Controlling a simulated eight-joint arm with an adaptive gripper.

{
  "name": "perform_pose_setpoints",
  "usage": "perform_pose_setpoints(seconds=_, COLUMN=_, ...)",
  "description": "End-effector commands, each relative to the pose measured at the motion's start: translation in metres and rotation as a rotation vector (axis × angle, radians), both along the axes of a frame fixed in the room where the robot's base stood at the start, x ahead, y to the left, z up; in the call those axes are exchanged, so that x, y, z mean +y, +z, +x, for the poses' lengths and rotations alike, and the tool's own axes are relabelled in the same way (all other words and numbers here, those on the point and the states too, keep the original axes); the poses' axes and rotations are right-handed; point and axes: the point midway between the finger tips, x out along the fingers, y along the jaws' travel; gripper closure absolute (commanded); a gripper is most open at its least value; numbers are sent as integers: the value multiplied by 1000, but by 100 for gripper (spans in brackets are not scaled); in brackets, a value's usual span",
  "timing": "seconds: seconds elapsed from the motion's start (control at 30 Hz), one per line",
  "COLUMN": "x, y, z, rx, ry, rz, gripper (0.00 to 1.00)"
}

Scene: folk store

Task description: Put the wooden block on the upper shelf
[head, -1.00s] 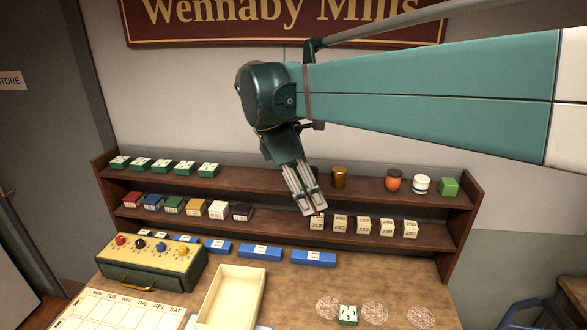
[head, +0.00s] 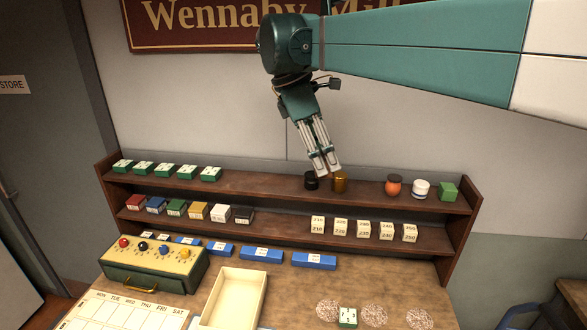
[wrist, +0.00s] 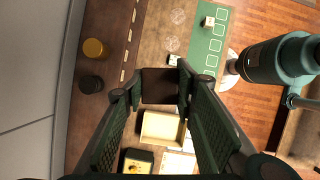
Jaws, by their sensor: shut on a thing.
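In the wrist view, a dark brown wooden block (wrist: 158,86) sits between the fingertips of my gripper (wrist: 158,92), which is shut on it. In the head view, my gripper (head: 328,172) points down, its fingertips overlapping the back of the upper shelf (head: 260,182) near a black jar (head: 311,181) and a gold-brown jar (head: 340,181). I cannot make out the block in the head view. Whether the fingertips are above or in front of the shelf is hard to tell.
The lower shelf holds coloured boxes and numbered blocks (head: 364,230). A cream tray (head: 262,300) stands on the table.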

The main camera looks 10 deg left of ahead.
Motion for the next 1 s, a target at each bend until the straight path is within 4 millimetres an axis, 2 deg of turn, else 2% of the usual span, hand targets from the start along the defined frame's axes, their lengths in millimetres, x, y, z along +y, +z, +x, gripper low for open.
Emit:
perform_pose_setpoints(seconds=0.2, x=-30, y=7, z=53, rx=0, ry=-52, rz=0, gripper=85)
perform_pose_setpoints(seconds=0.6, x=-99, y=2, z=142, rx=1, ry=-144, rz=0, gripper=85)
perform_pose_setpoints(seconds=0.87, x=-138, y=-3, z=180, rx=0, ry=-187, rz=0, gripper=85)
perform_pose_setpoints(seconds=1.0, x=-135, y=-30, z=178, rx=1, ry=-183, rz=0, gripper=85)
